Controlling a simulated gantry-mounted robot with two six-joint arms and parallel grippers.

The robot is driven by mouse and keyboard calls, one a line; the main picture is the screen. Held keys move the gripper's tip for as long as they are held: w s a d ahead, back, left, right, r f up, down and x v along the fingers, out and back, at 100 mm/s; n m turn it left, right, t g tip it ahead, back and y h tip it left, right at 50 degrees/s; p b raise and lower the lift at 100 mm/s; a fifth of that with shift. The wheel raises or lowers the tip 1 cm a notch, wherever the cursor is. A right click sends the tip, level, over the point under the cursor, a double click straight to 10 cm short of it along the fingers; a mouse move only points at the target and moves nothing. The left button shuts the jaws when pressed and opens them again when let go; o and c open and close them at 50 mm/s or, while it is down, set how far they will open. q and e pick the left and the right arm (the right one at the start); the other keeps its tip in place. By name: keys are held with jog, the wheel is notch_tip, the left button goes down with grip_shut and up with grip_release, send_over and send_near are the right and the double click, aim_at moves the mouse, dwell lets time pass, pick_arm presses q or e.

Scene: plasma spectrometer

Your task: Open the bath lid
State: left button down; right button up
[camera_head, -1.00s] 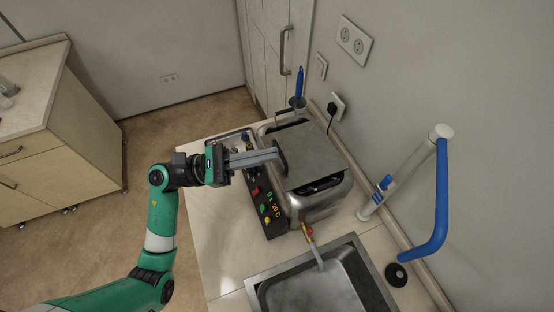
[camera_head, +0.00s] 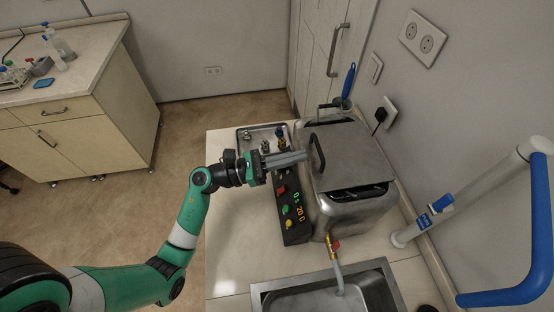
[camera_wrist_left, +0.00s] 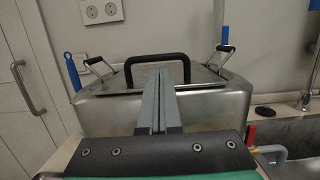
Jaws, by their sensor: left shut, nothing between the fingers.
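The metal bath (camera_head: 345,209) stands on the counter with its flat grey lid (camera_head: 352,158) on top. The lid lies over most of the bath, with dark gaps at its ends. Its black arched handle (camera_head: 318,154) is on the side facing my left gripper (camera_head: 304,155). That gripper is shut and empty, its fingers pointing at the handle. In the left wrist view the closed fingers (camera_wrist_left: 160,76) reach up in front of the handle (camera_wrist_left: 130,72); I cannot tell whether they touch it. My right gripper is in neither view.
A metal tray (camera_head: 252,132) with small items lies behind my gripper.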

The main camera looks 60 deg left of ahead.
pick_arm(q)
jog(key=shift+x, duration=1.05)
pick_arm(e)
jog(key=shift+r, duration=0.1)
